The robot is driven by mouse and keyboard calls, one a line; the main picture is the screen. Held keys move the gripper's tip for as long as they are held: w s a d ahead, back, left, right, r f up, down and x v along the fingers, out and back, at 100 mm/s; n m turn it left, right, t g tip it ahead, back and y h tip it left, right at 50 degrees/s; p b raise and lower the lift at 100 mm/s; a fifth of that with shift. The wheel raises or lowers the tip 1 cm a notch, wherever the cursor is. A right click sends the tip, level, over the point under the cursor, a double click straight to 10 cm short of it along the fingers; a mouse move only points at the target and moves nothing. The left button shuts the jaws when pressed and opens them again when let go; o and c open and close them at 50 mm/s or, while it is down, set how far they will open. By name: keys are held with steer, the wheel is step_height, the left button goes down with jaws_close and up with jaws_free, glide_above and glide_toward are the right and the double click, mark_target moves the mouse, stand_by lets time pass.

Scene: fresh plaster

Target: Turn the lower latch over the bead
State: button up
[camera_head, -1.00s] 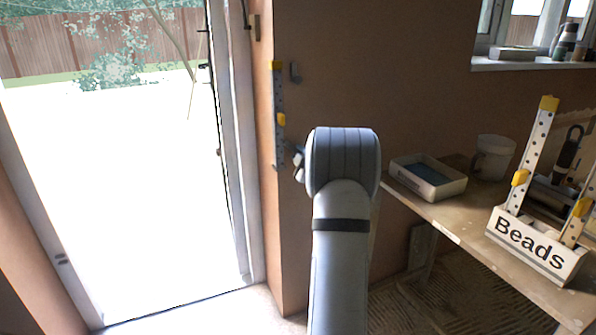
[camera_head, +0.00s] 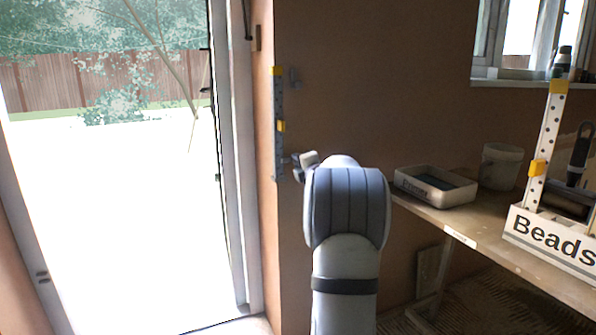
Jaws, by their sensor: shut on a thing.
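The bead (camera_head: 279,105) is a narrow, perforated grey strip standing upright on the wall corner beside the doorway, with yellow pieces at its top and middle. My wrist hides the wall just right of the gripper.
A bench (camera_head: 462,232) on the right carries a shallow tray (camera_head: 452,194), a white bucket (camera_head: 500,166) and a box labelled Beads (camera_head: 550,240) holding similar strips. The open doorway lies left of the bead. A window sill is at upper right.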

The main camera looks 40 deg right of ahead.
stand_by(0.5)
steer(key=o, duration=1)
steer(key=p+v, duration=0.1)
steer(key=v, duration=0.6)
steer(key=shift+s+a, duration=0.1)
steer(key=shift+s, duration=0.25)
